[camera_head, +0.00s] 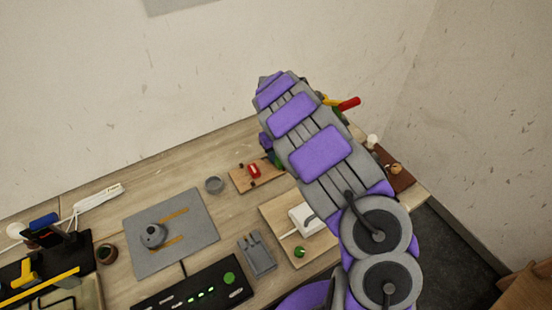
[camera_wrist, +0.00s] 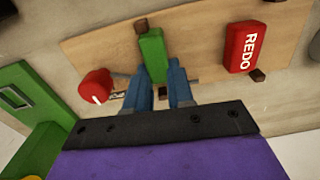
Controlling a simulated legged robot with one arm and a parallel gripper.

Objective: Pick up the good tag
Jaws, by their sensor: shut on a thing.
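A green tag (camera_wrist: 152,52), likely the good tag, sits between the blue fingertips of my gripper (camera_wrist: 161,76) in the wrist view. The gripper is shut on it. The wooden tag board (camera_wrist: 100,48) lies behind it, and I cannot tell whether the tag still touches the board. Any writing on the green tag is not readable. A red tag marked REDO (camera_wrist: 242,47) is to the right on the same board; it also shows in the head view (camera_head: 254,170). My arm hides the gripper and the green tag in the head view.
A red knob (camera_wrist: 95,87) is close left of the fingers, beside a green part (camera_wrist: 35,105). A wall stands behind.

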